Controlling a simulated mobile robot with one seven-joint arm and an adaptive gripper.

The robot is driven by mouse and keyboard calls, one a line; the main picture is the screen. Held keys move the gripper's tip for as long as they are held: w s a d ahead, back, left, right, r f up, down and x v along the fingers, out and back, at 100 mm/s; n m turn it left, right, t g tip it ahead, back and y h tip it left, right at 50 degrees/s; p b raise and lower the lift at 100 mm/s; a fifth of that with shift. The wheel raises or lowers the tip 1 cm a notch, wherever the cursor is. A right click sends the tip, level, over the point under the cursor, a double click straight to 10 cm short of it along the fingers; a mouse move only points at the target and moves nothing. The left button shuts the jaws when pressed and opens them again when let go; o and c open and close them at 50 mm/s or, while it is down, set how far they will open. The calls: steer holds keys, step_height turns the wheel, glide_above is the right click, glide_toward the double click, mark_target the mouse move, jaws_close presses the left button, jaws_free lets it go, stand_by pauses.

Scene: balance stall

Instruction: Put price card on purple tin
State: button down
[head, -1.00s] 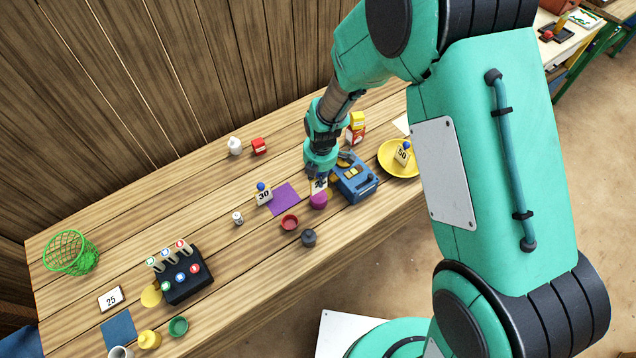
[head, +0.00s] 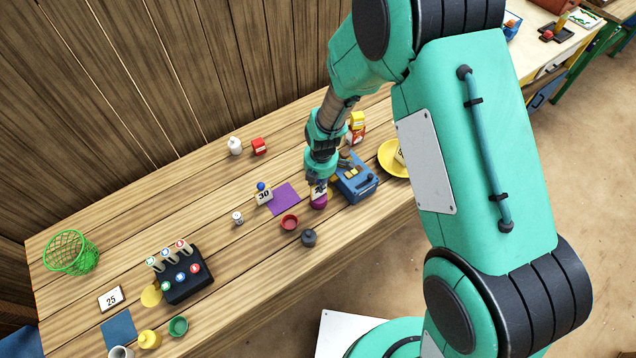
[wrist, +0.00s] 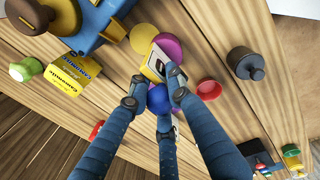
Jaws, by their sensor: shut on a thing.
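The purple tin (head: 318,202) stands on the table, left of a blue device. My gripper (head: 319,181) is right above it, shut on the price card (head: 319,190), a white card with a dark number that is hard to read. In the wrist view the fingers (wrist: 157,98) close around the card's blue ball (wrist: 158,97). The card (wrist: 160,66) reaches out beyond them, overlapping the edge of the purple tin (wrist: 170,45). The card's foot looks at the tin's top, but I cannot tell whether they touch.
The blue device (head: 354,184) is close on the right. A red dish (head: 289,222) and a dark grey weight (head: 309,238) stand in front to the left. A "30" card (head: 264,195) and purple mat (head: 284,198) lie left. A yellow plate (head: 391,155) is partly hidden by my arm.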

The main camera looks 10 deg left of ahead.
steer(key=shift+f, duration=0.15)
steer(key=c, duration=1.6)
jaws_free()
steer(key=r, duration=1.2)
steer(key=shift+s+d+r, duration=0.15)
steer(key=shift+s+d, duration=0.25)
steer(key=shift+r, duration=0.1)
